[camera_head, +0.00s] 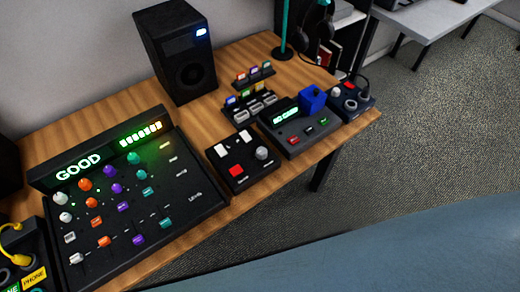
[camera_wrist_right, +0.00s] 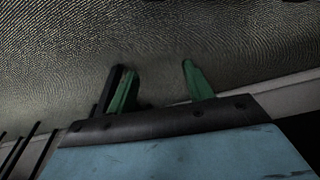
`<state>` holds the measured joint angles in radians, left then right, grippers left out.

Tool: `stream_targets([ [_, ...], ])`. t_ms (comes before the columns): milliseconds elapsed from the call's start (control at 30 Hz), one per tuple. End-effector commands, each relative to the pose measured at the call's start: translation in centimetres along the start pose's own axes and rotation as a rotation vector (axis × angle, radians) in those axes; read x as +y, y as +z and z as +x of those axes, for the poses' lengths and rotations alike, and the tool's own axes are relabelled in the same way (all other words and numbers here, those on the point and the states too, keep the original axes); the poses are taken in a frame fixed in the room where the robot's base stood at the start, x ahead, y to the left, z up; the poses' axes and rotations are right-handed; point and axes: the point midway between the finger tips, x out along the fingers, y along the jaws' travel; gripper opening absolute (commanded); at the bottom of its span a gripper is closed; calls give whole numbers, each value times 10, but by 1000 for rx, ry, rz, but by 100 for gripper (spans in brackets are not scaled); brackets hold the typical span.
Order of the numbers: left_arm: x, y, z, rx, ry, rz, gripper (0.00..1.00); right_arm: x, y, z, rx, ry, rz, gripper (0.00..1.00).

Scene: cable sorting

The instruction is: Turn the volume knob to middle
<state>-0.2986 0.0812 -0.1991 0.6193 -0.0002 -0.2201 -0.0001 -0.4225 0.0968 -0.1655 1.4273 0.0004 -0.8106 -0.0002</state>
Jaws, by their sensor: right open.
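Several knobs show in the head view, and I cannot read a label that tells which is the volume knob. A small black box (camera_head: 236,177) at the middle of the table carries a grey round knob (camera_head: 262,153), a red button and white switches. The mixer (camera_head: 180,205) to its left carries rows of white, orange, purple and teal knobs. My right gripper (camera_wrist_right: 153,80) shows only in the right wrist view, its green fingers apart and empty, with carpet behind it. My left gripper is in neither view.
A black speaker (camera_head: 176,50) stands at the back of the wooden table (camera_head: 110,118). A box with a blue block (camera_head: 312,98) and a "NO CARD" display sits right of the small box. A further small box with a knob (camera_head: 336,92) is at the table's right end.

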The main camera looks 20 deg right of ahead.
Motion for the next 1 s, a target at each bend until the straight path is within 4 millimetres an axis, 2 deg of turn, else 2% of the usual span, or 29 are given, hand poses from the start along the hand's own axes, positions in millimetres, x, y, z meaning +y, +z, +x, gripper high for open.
stream_targets([
  [33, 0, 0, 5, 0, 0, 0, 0, 1, -17, -16, 20, 2, 2, 51],
  [100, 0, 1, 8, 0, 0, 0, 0, 3, -35, -41, 34, 4, 5, 51],
  [200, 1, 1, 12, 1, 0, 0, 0, 4, -55, -76, 52, 7, 8, 51],
  [567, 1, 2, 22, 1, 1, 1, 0, -1, -96, -176, 117, -13, -67, 51],
  [700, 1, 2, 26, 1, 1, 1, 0, -25, -127, -214, 179, -70, -282, 51],
  [1000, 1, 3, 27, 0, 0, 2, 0, -82, -187, -236, 289, -168, -906, 51],
])
